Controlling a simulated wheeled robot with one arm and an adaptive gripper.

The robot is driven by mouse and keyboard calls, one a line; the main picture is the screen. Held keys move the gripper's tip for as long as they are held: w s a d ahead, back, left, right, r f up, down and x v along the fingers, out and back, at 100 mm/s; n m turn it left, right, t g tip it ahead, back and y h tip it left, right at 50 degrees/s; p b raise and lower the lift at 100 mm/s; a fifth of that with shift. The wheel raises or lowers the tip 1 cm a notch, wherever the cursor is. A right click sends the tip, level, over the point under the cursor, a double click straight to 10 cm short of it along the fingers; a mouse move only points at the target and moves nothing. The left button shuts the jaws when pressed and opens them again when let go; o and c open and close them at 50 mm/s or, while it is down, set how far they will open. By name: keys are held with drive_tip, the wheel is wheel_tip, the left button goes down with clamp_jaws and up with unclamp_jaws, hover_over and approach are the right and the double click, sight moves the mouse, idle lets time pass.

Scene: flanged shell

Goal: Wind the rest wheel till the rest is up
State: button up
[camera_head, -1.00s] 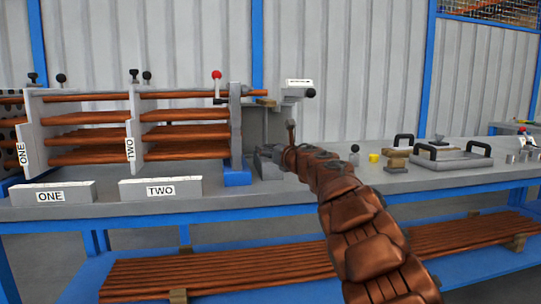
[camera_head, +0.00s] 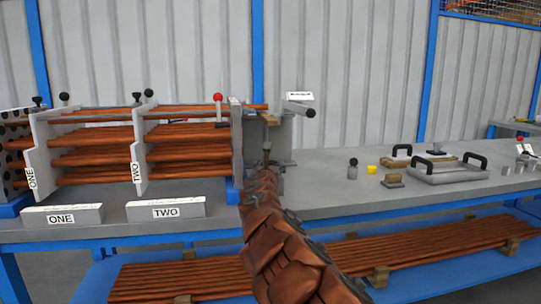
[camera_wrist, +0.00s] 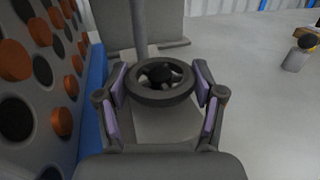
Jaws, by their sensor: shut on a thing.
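The rest wheel is a dark spoked ring (camera_wrist: 160,82) with a black hub, in the middle of the wrist view. My gripper (camera_wrist: 161,86) is shut on it, with a purple-padded finger at its left and right rim. A grey post stands just behind the wheel. In the head view my brown-covered arm hides the wheel and most of my gripper (camera_head: 266,165). The rest seems to be the small tan block (camera_head: 269,119) near the top of the grey stand, beside the tube ends; its exact height against the tubes I cannot tell.
A perforated plate with copper tube ends (camera_wrist: 40,62) stands close at my gripper's left. The rack of copper tubes (camera_head: 185,155) has plates marked ONE and TWO. A small black-topped grey part (camera_wrist: 300,52) stands right. A handled tray (camera_head: 450,172) lies farther right on the bench.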

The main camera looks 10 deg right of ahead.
sight(270, 163)
drive_tip(key=shift+r+m+g+h+p, duration=0.1)
drive_tip(key=shift+m+g+h+p, duration=0.65)
drive_tip(key=shift+p, duration=1.25)
drive_tip(key=shift+r+m+g+h+p, duration=0.1)
drive_tip(key=shift+m+g+h+p, duration=0.15)
drive_tip(key=shift+m+h+p, duration=1)
drive_tip(key=shift+n+h+p, duration=0.3)
drive_tip(key=shift+h+p, duration=0.1)
drive_tip(key=shift+p, duration=0.85)
drive_tip(key=shift+f+g+h+p, duration=0.15)
drive_tip(key=shift+g+h+p, duration=0.15)
drive_tip(key=shift+p, duration=0.1)
drive_tip(key=o, duration=1.1)
drive_tip(key=shift+o, duration=0.2)
wheel_tip(270, 163, up, 9)
drive_tip(key=shift+r, duration=0.45)
